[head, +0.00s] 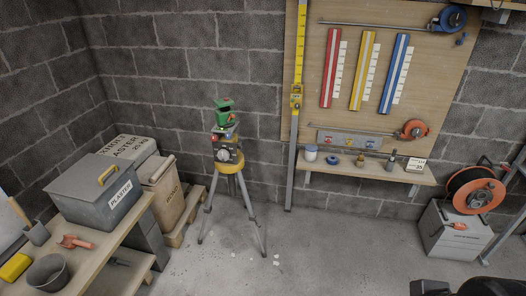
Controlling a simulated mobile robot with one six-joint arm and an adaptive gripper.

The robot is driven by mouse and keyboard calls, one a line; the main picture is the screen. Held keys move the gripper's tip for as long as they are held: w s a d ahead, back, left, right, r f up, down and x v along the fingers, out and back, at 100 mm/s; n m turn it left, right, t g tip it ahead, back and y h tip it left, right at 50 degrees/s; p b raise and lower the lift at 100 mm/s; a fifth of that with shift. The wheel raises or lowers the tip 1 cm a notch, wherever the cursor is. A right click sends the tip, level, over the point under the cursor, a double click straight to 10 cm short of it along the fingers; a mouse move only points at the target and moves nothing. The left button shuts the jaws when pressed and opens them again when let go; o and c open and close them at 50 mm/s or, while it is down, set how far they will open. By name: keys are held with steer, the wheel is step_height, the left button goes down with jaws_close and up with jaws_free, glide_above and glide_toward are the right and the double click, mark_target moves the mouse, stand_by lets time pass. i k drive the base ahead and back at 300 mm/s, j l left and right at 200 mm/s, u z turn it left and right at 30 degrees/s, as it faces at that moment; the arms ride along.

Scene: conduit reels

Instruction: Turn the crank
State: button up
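A large orange reel (476,191) with a dark hub stands at the right, on or just above a grey box (452,232). A small orange reel (414,130) and a blue reel (450,18) are on the wooden wall board, each at the end of a thin rod. Which of these carries the crank is too small to tell. A small orange piece (460,226) shows at the box's front; I cannot tell if it is a handle. My gripper is not recognisable in view; only dark shapes, probably parts of me, show at the bottom right edge.
A tripod with a green-topped instrument (227,150) stands mid-floor. A workbench (109,246) with a grey plaster box (97,189) is at the left. A narrow shelf (370,170) holds small items. A metal frame (505,205) stands far right. The central floor is mostly clear.

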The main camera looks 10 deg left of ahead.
mark_target(222, 155)
steer(key=i+j, duration=0.15)
steer(key=j, duration=0.2)
steer(key=i+j, duration=0.15)
steer(key=j, duration=0.25)
steer(key=i+j, duration=0.1)
steer(key=j, duration=0.25)
steer(key=i+j, duration=0.15)
steer(key=j, duration=0.2)
steer(key=i+j, duration=0.15)
steer(key=j, duration=0.25)
steer(key=i+j, duration=0.15)
steer(key=j, duration=0.2)
steer(key=i+j, duration=0.15)
steer(key=j, duration=0.2)
steer(key=i+j, duration=0.15)
steer(key=j, duration=0.2)
